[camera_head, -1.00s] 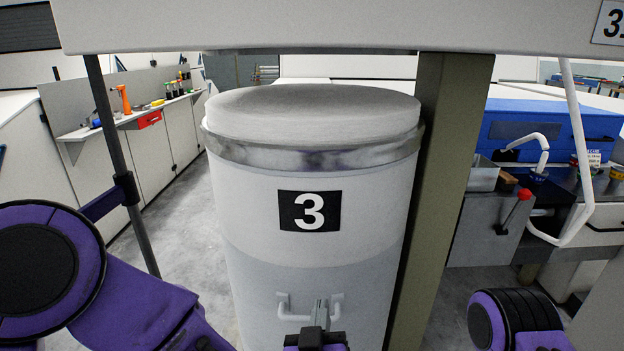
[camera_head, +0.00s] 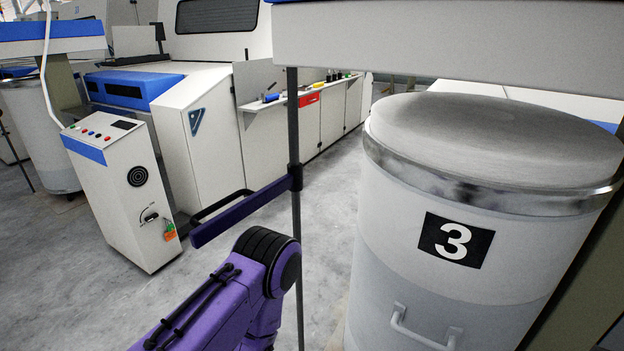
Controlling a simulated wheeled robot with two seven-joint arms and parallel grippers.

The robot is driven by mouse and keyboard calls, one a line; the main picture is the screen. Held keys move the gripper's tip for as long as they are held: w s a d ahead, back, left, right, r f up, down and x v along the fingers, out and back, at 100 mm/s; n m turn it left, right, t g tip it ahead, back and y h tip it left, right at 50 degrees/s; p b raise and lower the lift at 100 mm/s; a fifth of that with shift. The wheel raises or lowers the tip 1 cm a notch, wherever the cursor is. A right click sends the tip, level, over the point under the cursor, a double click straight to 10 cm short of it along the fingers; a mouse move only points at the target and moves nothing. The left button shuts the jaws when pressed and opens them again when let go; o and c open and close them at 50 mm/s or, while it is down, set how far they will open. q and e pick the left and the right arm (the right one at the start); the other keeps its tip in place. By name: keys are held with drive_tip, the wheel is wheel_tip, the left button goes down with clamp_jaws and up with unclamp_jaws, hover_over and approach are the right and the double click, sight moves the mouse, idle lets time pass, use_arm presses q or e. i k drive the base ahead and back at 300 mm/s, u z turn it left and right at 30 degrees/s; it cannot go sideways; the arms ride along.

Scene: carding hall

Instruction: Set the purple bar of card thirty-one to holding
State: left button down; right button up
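The purple bar (camera_head: 240,215) is clamped to a thin dark upright post (camera_head: 293,120) left of the can marked 3. Neither gripper shows now. No card number is readable now.
The grey can (camera_head: 450,290) marked 3 fills the right under a white overhead beam (camera_head: 450,45). A white control cabinet (camera_head: 115,190) with buttons and an orange tag stands at left. A shelf (camera_head: 285,98) with small items is behind. Grey floor is open between them.

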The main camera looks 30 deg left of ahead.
sight(202, 233)
drive_tip(key=z, duration=2.4)
drive_tip(key=k, duration=1.95)
drive_tip(key=u, duration=1.9)
drive_tip(key=i, duration=0.5)
drive_tip(key=u, duration=0.05)
drive_tip(key=k, duration=0.1)
drive_tip(key=z, duration=0.15)
